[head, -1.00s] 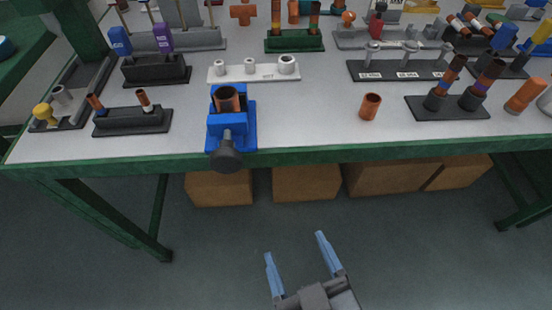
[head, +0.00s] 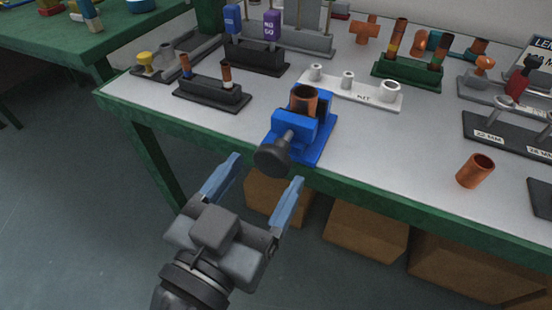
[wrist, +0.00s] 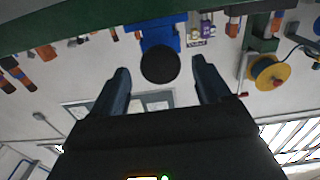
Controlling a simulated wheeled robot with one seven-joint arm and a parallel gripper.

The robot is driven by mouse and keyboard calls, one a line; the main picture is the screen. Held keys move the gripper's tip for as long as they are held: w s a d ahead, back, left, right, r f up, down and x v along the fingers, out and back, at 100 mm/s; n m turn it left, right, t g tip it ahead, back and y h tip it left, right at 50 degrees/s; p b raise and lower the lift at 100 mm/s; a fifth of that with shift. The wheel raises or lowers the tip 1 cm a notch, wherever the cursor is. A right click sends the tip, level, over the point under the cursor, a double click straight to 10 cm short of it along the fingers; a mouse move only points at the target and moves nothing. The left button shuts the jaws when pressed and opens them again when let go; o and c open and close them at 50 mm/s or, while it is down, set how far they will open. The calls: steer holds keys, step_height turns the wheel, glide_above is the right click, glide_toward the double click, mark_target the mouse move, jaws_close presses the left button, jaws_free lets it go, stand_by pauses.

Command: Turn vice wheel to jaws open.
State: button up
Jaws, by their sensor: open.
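The blue vice (head: 300,135) stands at the front edge of the workbench, with an upright copper pipe piece (head: 304,98) between its jaws. Its dark round wheel (head: 272,158) sticks out over the bench edge toward me. My gripper (head: 264,176) is open and empty in front of the bench, its two blue fingers pointing at the wheel. In the wrist view the wheel (wrist: 160,64) shows between the fingertips and beyond them, apart from both. The blue vice body (wrist: 160,36) is behind it.
A loose copper pipe piece (head: 475,171) stands on the bench to the right. Cardboard boxes (head: 365,232) sit below the bench. The floor in front is clear.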

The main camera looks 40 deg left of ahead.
mark_target(269, 168)
steer(key=shift+x, duration=1.95)
steer(key=shift+c, duration=0.3)
steer(key=c, duration=0.9)
